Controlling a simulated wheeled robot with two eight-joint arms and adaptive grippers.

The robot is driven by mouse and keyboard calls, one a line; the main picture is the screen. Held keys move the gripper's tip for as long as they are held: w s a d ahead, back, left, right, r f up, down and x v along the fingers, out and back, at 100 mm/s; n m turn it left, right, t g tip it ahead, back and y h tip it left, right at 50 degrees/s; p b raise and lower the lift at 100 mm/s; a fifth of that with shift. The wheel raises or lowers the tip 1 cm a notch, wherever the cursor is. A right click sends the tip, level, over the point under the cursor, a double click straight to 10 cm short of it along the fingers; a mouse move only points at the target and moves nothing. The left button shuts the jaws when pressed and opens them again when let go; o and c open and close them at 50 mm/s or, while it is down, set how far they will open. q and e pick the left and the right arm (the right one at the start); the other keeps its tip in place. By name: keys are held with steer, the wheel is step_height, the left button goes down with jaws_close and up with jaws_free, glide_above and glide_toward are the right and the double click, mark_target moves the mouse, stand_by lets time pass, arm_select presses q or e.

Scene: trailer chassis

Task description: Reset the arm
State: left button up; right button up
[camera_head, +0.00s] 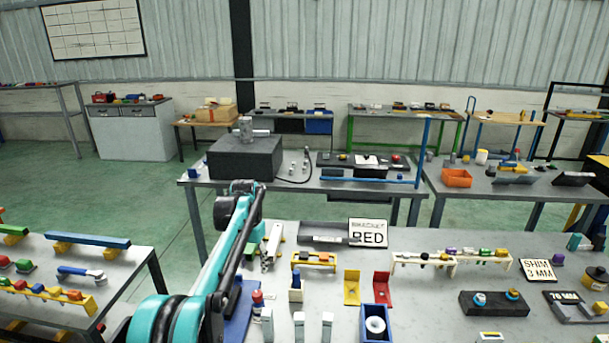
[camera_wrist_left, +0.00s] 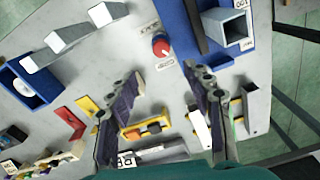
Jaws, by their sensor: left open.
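My left arm (camera_head: 232,245), teal and black, reaches from the bottom left over the near bench in the head view. My left gripper (camera_wrist_left: 165,75) shows in the wrist view with its two dark fingers apart and nothing between them. It hangs above the grey bench top (camera_wrist_left: 140,100). My right arm and right gripper are not in view.
A dark block (camera_head: 246,158) stands on the bench behind. Green floor (camera_head: 140,190) is open at left.

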arm_select(q)
steer(key=s+d+r+n+t+b, duration=0.1)
steer(key=s+r+t+b, duration=0.1)
steer(key=s, duration=0.6)
steer(key=s+d+r+t+b, duration=0.1)
steer(key=s+r, duration=0.2)
steer(key=s, duration=0.6)
steer(key=s+f+n+t+b, duration=0.1)
steer(key=s+f+t, duration=0.1)
steer(key=s+f, duration=0.4)
steer(key=s+f+t+b, duration=0.2)
steer(key=s+f, duration=0.4)
steer(key=s, duration=0.7)
steer(key=shift+d+n, duration=0.4)
steer(key=shift+d, duration=0.05)
